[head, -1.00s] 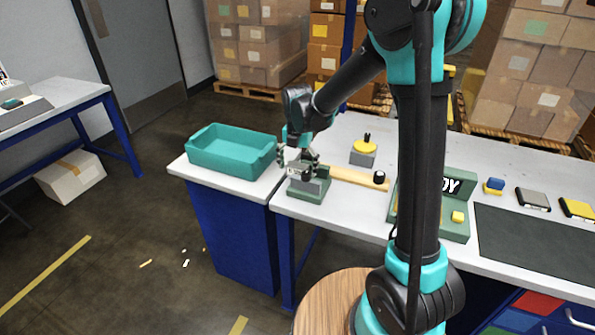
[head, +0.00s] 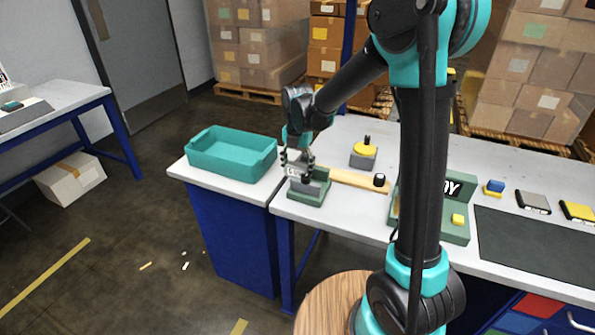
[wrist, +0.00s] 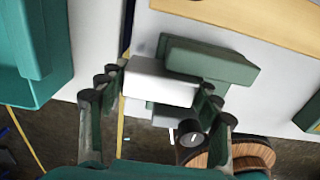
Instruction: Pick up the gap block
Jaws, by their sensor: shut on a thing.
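The gap block is a pale, near-white block (wrist: 160,82) in the wrist view, with lettering on its face in the head view (head: 293,172). My gripper (wrist: 162,80) is shut on it, with dark fingers on its left and right sides. In the head view my gripper (head: 298,160) is at the green stand (head: 308,194) near the table's left end. The stand's green part (wrist: 212,62) is close beside the block in the wrist view. I cannot tell whether the block still touches the stand.
A teal tray (head: 232,160) stands on the side cabinet to the left. A wooden bar with a black knob (head: 350,179) lies right of the stand. A yellow-topped grey block (head: 363,153) stands behind. A green holder (head: 455,233) and dark mat (head: 530,245) are further right.

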